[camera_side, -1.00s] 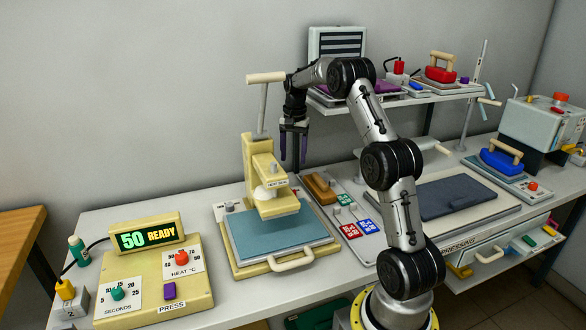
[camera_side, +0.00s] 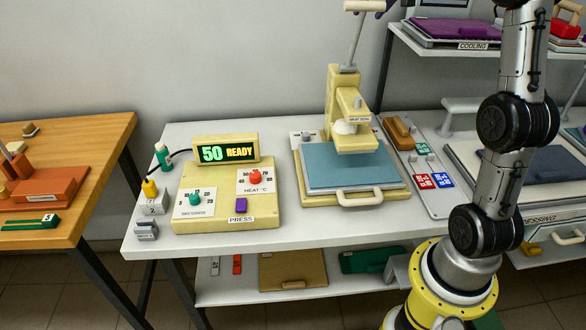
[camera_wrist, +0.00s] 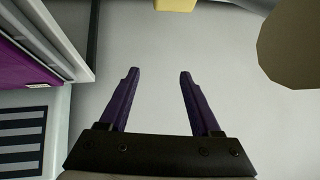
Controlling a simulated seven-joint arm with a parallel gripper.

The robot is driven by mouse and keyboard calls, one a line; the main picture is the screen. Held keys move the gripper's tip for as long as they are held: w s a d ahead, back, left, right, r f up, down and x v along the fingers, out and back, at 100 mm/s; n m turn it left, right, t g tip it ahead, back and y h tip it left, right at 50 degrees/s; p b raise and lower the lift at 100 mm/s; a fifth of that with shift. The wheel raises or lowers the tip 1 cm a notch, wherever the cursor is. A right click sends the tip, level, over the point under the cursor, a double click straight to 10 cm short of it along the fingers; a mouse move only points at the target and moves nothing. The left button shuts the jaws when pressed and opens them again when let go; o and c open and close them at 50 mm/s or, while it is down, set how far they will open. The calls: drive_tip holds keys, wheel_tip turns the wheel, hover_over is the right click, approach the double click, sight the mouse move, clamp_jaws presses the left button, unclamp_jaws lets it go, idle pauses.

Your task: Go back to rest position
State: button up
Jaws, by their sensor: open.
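My gripper (camera_wrist: 160,74) shows in the wrist view with its two purple fingers apart and nothing between them; pale wall lies behind. In the side view only a purple fingertip of it shows at the top edge, beside the press lever's handle (camera_side: 364,6); the rest is out of frame. I cannot tell whether it touches the handle. The cream heat press (camera_side: 345,95) stands with its head raised over a blue pad (camera_side: 345,167). Its display (camera_side: 226,150) reads 50 READY.
A shelf (camera_side: 470,45) marked COOLING, with a purple item on it, stands at the right; its edge shows close at left in the wrist view (camera_wrist: 60,45). A tan rounded shape (camera_wrist: 290,45) fills the wrist view's upper right. A wooden table (camera_side: 95,140) stands at left.

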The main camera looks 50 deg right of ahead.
drive_tip(key=s+a+r+n+t, duration=0.1)
drive_tip(key=a+r+n, duration=0.1)
drive_tip(key=a+r, duration=0.1)
drive_tip(key=s+a+r+n+t, duration=0.1)
drive_tip(key=a+r+n, duration=0.1)
drive_tip(key=a, duration=0.4)
drive_tip(key=s+a+r+n+t, duration=0.1)
drive_tip(key=a+r, duration=0.4)
drive_tip(key=shift+s+n, duration=0.2)
drive_tip(key=shift+n, duration=0.2)
drive_tip(key=s+a+f+n+g+y, duration=0.1)
drive_tip(key=s+a+f+y, duration=0.1)
drive_tip(key=s+a+f, duration=0.5)
drive_tip(key=s+a+f+n+g+y, duration=0.1)
drive_tip(key=s+a+f, duration=0.35)
drive_tip(key=a, duration=0.45)
drive_tip(key=s+a+f+n+g, duration=0.1)
drive_tip(key=s+a+f, duration=0.3)
drive_tip(key=s+f, duration=0.7)
drive_tip(key=shift+s+f+g+y, duration=0.3)
drive_tip(key=shift+s+f+g, duration=0.1)
drive_tip(key=shift+g, duration=0.4)
